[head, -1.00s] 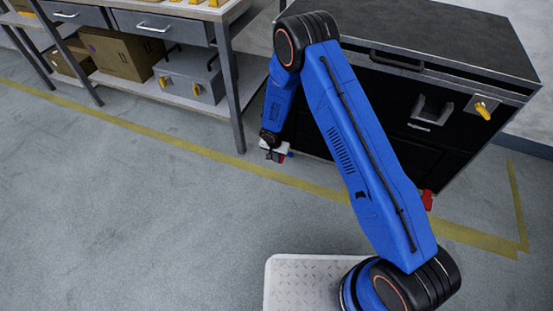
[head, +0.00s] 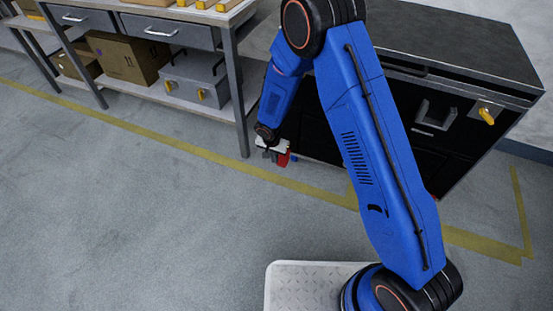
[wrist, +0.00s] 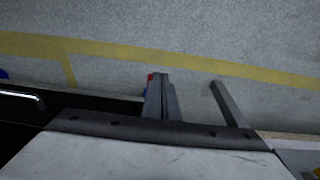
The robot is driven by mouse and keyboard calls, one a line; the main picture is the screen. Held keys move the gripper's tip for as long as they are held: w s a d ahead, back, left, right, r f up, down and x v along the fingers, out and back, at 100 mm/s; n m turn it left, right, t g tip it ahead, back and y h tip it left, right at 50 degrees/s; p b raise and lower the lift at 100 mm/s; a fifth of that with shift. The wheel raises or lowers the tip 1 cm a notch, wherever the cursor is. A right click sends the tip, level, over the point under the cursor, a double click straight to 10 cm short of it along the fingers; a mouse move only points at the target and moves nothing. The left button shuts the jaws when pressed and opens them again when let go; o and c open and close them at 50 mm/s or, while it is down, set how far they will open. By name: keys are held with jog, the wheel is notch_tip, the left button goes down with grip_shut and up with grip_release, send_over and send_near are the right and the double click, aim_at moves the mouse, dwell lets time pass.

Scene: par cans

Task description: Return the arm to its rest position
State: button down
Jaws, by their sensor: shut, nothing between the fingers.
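My gripper (head: 268,156) hangs low at the end of my blue arm in the head view, above the floor at the front left of the black cabinet (head: 466,147). Its fingers also show in the wrist view (wrist: 161,92), together and pointing away from the camera, with nothing between them. My arm is folded, with the elbow at the top of the head view and the forearm sloping down to the left. The upper arm hides part of the cabinet front.
A workbench (head: 237,95) with drawers stands at the left of the cabinet. Its lower shelf holds a cardboard box (head: 130,60) and a grey case (head: 195,80). A yellow line (head: 150,132) crosses the floor. The floor at the left is clear.

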jog(key=shift+r, duration=0.15)
dwell(0.4)
jog(key=s+d+r, duration=0.1)
jog(key=d+r, duration=0.4)
jog(key=r, duration=0.4)
jog(key=s+d+r+t, duration=0.1)
jog(key=d+r, duration=0.5)
jog(key=r, duration=0.3)
jog(key=s+d+r, duration=0.1)
jog(key=d+r, duration=0.4)
jog(key=r, duration=0.4)
jog(key=s+d+r+n, duration=0.2)
jog(key=s+d+r, duration=0.8)
jog(key=r, duration=0.2)
jog(key=s+d+r, duration=0.2)
jog(key=s, duration=0.5)
jog(key=s+d+r+n+t, duration=0.1)
jog(key=s+d+r, duration=0.1)
jog(key=s, duration=0.6)
jog(key=s+d+r+n, duration=0.1)
jog(key=s+d+r, duration=0.2)
jog(key=s, duration=0.4)
jog(key=shift+s+t+y, duration=0.3)
jog(key=shift+t+y, duration=0.1)
jog(key=shift+r, duration=0.1)
